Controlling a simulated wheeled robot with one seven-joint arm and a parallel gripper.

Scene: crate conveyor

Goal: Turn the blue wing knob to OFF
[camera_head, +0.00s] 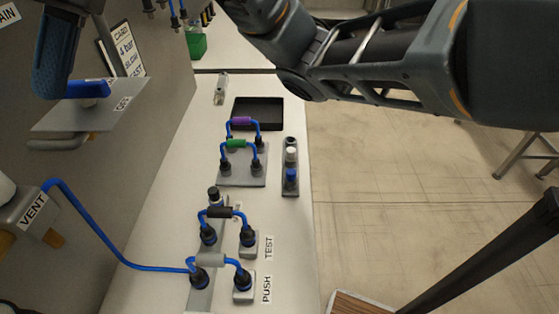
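The blue wing knob (88,89) is at the upper left, on a grey metal plate (60,119) that juts from the panel. Its wing lies roughly left to right in the picture. A label on the plate near the knob's right reads OFF (122,103). A dark, ribbed, blue-grey piece, which looks like a finger of my gripper (57,52), hangs down at the left end of the knob and overlaps it in the picture. I cannot tell whether it touches the knob. A second finger does not show clearly, so the grip is unclear.
My arm crosses the top right. A blue hose (98,232) runs from the VENT box (28,221) to couplings on the white bench (165,185). Hose loops, a black tray (258,112) and a green container (196,43) stand along it.

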